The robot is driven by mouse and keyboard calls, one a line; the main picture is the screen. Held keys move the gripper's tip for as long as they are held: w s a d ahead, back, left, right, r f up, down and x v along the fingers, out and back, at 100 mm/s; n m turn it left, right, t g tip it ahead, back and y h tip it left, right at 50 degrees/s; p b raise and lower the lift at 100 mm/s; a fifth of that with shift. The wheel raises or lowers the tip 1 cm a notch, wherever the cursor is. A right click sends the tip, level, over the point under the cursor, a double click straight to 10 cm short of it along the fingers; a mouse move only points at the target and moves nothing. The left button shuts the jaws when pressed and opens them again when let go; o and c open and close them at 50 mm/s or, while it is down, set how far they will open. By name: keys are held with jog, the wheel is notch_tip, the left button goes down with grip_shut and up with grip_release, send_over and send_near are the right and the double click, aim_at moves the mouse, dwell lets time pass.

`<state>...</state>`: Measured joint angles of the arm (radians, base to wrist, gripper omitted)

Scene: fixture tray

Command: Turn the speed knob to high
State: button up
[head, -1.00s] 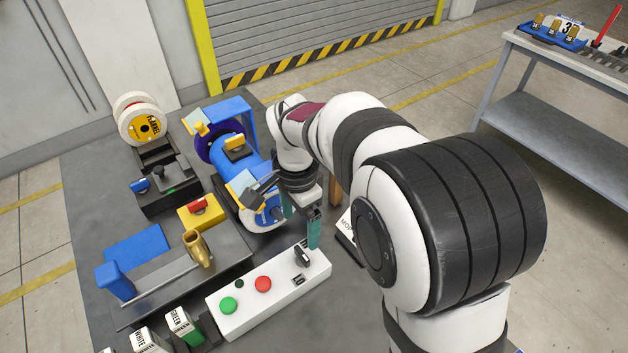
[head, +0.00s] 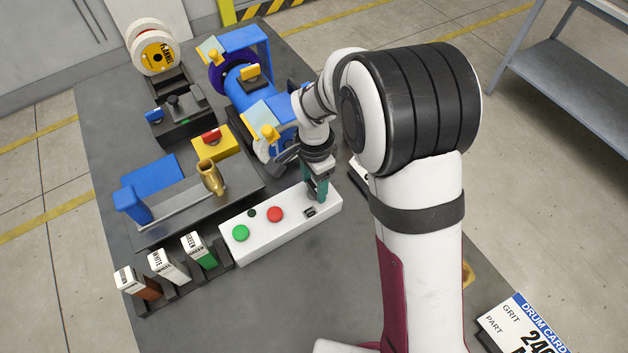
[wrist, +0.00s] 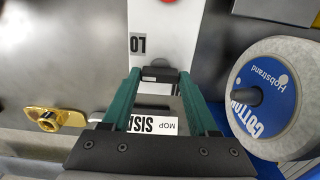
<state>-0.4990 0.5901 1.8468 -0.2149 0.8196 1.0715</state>
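The white control box (head: 262,240) carries a green button (head: 241,233), a red button (head: 275,214) and a small dark label. The dark speed knob (wrist: 158,74) shows in the wrist view near the box's end, beside an upside-down "LO" label (wrist: 138,43). My gripper (head: 317,196) points down at the right end of the box and hides the knob in the head view. In the wrist view, its green fingers (wrist: 159,78) stand on either side of the knob, with what look like narrow gaps. Which mark the knob points to is unclear.
A blue polishing machine (head: 245,98) stands behind the box. A brass part (head: 211,178) is on the fixture to the left. Several labelled bars stand front left. A grey and blue wheel (wrist: 270,95) is close beside the gripper in the wrist view.

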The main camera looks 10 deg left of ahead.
jog(key=c, duration=0.7)
jog(key=shift+o, duration=0.2)
jog(key=shift+n, duration=0.4)
jog(key=n, duration=1.3)
jog(key=shift+n, duration=2.2)
